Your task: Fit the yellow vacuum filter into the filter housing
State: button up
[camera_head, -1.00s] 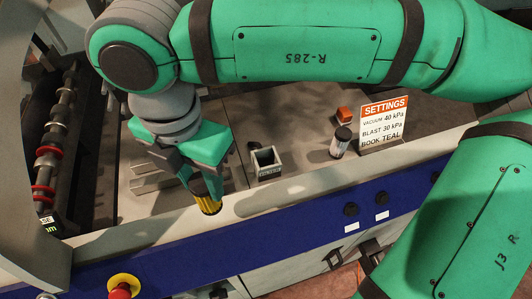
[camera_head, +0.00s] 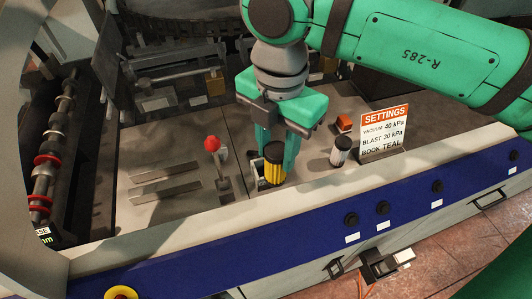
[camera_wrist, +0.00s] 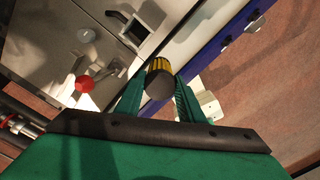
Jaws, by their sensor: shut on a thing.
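The yellow filter (camera_head: 275,172), ribbed with a dark end cap, is held upright between the fingers of my gripper (camera_head: 277,152). In the wrist view the yellow filter (camera_wrist: 160,69) shows between the green fingertips of my gripper (camera_wrist: 158,88), its dark cap towards the camera. The grey filter housing (camera_head: 258,186) is mostly hidden behind the filter in the head view. In the wrist view the housing (camera_wrist: 131,33) shows its dark square opening beyond the filter. The filter appears apart from the opening there; its exact height above the deck I cannot tell.
A red-knobbed lever (camera_head: 212,144) stands left of the housing. A whitish cylinder with a dark cap (camera_head: 341,152), an orange block (camera_head: 344,123) and a settings sign (camera_head: 384,130) stand to the right. The blue front panel (camera_head: 300,230) has several dark knobs.

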jog(key=w+a+f, duration=0.2)
jog(key=w+f, duration=0.6)
jog(key=f, duration=0.2)
jog(key=shift+w+f, duration=0.25)
jog(key=shift+f, duration=0.1)
jog(key=shift+f, duration=0.6)
jog(key=o, duration=1.1)
jog(key=shift+r, duration=0.15)
notch_tip(320, 180, up, 13)
